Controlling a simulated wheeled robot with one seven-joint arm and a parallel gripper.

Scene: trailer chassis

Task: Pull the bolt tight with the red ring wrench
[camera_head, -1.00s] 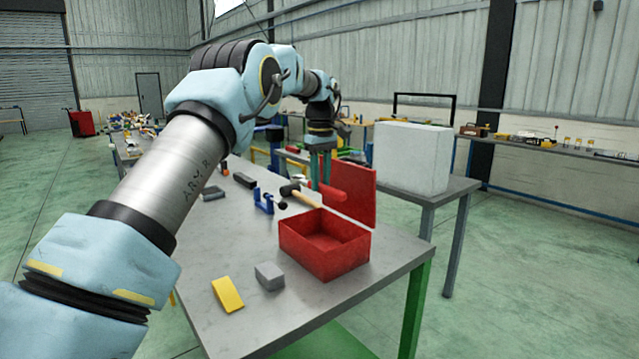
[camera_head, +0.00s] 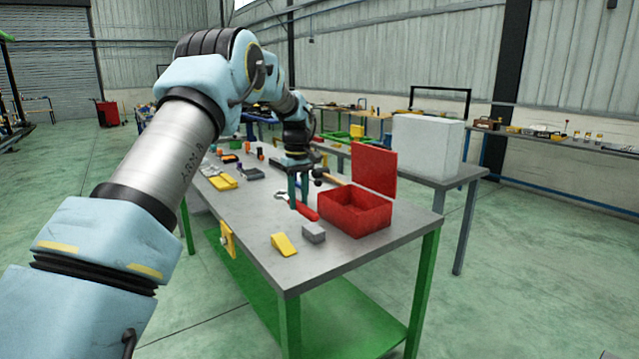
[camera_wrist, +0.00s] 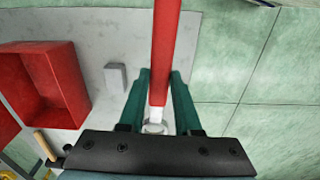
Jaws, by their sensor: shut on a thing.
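The red ring wrench (camera_head: 307,212) has a long red handle and a silver ring end, which shows at the left (camera_head: 281,196). In the wrist view, my gripper (camera_wrist: 162,85) is shut on the wrench (camera_wrist: 166,45), with the ring close to the palm. I cannot tell whether the wrench touches the bench. I cannot make out the bolt in either view.
An open red box (camera_head: 355,222) stands just right of the wrench. A yellow wedge (camera_head: 284,245) and a grey block (camera_head: 314,232) lie in front. Several tools lie farther back. A white block (camera_head: 427,146) stands on another table. Green floor is clear at the left.

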